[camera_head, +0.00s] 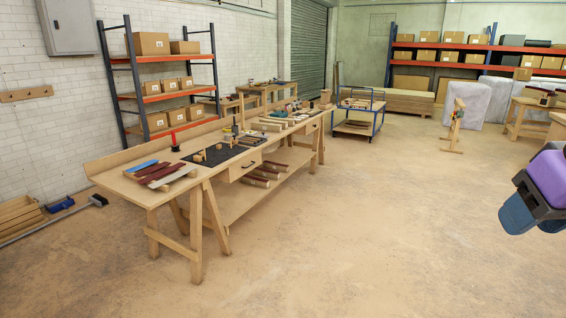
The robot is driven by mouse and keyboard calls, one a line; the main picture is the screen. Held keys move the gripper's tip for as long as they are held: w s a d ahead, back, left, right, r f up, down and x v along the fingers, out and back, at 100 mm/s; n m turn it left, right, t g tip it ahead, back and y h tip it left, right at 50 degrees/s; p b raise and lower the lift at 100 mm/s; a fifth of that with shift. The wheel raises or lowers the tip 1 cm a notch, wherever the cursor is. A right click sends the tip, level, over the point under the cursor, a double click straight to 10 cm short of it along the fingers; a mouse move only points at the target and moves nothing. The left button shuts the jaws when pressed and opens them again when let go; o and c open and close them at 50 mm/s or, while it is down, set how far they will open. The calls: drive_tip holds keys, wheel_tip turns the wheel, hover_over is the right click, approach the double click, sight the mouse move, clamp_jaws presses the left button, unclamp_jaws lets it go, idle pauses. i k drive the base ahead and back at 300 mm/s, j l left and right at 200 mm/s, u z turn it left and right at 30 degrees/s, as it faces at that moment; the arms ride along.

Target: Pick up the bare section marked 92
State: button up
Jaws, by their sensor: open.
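Long wooden workbench (115,185) stands left of centre. Several pale, bare-looking wood pieces (271,126) lie across its far half. Dark red curved strips (160,172) and a blue strip (140,165) lie at its near end. Reddish-brown and pale pieces (262,177) lie on its lower shelf. No marking 92 is legible at this size, so I cannot tell which piece is that section. My gripper (535,218), purple and black with blue finger-like ends, hangs at the right edge, partly cut off. It is open, far from the bench, with nothing visible between its fingers.
A black mat (222,153) with small tools lies mid-bench. A blue-framed trolley (357,127) stands beyond the bench's far end. A small wooden stand (454,128) is farther right. A shelf rack (160,92) is behind the bench. The floor right of the bench is clear.

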sight(263, 126)
drive_tip(key=i, duration=3.95)
drive_tip(key=i+u, duration=0.2)
drive_tip(key=i, duration=0.35)
drive_tip(key=i+l+u, duration=0.15)
drive_tip(key=i, duration=0.35)
drive_tip(key=i+l+u, duration=0.2)
drive_tip(key=i, duration=0.35)
